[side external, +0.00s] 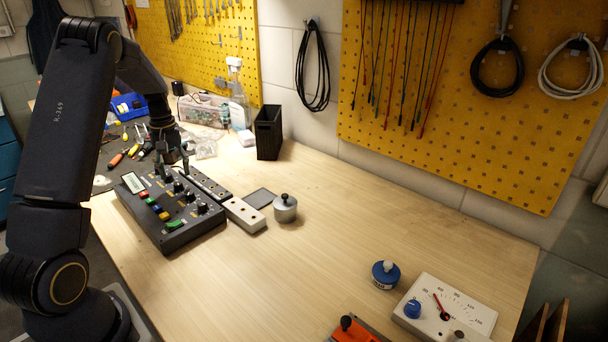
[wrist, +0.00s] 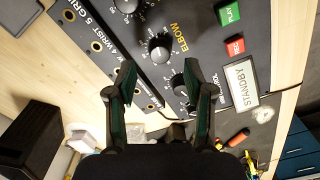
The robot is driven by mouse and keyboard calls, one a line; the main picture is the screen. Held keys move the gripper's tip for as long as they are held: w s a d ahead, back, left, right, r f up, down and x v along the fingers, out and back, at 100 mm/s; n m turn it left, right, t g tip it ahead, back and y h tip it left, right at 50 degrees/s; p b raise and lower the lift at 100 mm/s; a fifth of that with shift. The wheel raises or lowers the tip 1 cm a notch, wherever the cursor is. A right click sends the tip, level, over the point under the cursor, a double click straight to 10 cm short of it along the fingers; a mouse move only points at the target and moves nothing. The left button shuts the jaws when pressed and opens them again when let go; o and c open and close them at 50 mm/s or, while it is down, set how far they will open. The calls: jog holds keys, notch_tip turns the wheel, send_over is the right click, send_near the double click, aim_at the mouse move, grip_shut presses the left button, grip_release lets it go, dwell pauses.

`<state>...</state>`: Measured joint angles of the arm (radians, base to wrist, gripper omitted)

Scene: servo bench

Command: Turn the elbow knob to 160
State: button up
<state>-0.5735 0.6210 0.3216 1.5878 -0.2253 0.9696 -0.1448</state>
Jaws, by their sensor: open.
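The dark control box (side external: 197,229) sits on the bench with a row of black knobs and coloured buttons. In the wrist view, the black elbow knob (wrist: 158,46) is beside the yellow ELBOW lettering, with a scale around it. Its exact setting is too small to read. My gripper (wrist: 160,75) is open and empty, its fingers spread above the box. The elbow knob shows just beyond the fingertips, roughly centred between them. Another knob (wrist: 179,83) shows between the fingers, near the right one. In the side view, my gripper (side external: 172,160) is over the box's far end.
The box display (wrist: 240,84) reads STANDBY, near the green PLAY (wrist: 229,12) and red REC (wrist: 235,46) buttons. A grey knobbed cylinder (side external: 285,210) and black bin (side external: 267,135) stand right of the box. A white dial panel (side external: 445,305) is at the front right. The middle bench is clear.

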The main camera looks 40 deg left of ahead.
aim_at(178, 183)
notch_tip(178, 183, up, 8)
jog(key=shift+r, duration=0.25)
jog(key=shift+d, duration=0.1)
